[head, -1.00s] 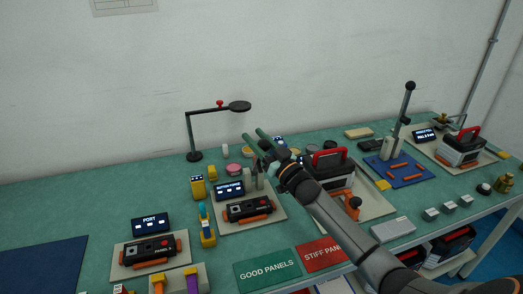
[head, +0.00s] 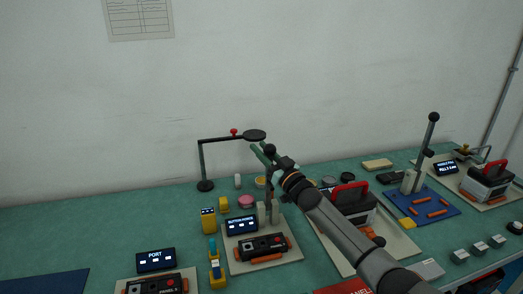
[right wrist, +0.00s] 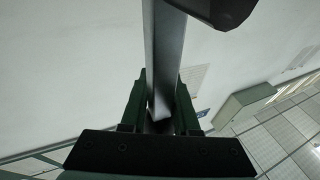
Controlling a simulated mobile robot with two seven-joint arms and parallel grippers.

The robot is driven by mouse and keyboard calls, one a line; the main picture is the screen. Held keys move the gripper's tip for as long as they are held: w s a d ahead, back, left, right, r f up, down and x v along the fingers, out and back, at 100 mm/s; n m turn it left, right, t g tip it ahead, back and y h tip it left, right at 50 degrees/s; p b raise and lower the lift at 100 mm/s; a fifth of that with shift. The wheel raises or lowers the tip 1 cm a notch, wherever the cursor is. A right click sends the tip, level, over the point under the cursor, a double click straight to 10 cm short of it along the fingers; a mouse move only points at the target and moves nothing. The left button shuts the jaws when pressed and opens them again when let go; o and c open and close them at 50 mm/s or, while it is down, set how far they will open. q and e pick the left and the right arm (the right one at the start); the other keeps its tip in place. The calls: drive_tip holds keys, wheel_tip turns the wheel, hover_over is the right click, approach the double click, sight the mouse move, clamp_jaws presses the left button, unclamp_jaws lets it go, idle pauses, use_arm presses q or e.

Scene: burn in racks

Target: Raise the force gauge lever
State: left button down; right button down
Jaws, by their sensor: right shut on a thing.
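The force gauge stands behind the button force panel, with its short grey posts (head: 268,212) next to the "BUTTON FORCE" display (head: 241,225). Its lever points up, and its black knob (head: 270,149) shows beside my right gripper (head: 262,155). In the right wrist view, the grey lever bar (right wrist: 165,65) runs between the two green fingers (right wrist: 161,105), which are shut on it. The dark knob (right wrist: 222,10) is at the top edge there. The lower part of the lever is partly hidden by my right arm in the head view. My left gripper is not in view.
A black lamp (head: 255,135) stands close on the left of my right gripper. A black panel (head: 262,247) lies on its beige mat in front. A red-handled case (head: 350,208) sits right of it, under my arm. Another upright lever (head: 433,118) stands on the right, by a blue mat (head: 437,213).

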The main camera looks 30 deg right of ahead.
drive_tip(key=shift+d+f, duration=0.25)
drive_tip(key=c, duration=0.7)
unclamp_jaws()
drive_tip(key=shift+d, duration=0.1)
drive_tip(key=shift+o, duration=1.3)
drive_tip(key=shift+r, duration=0.15)
drive_tip(key=v, duration=1.2)
drive_tip(key=shift+s+b, duration=0.3)
drive_tip(key=shift+b, duration=0.05)
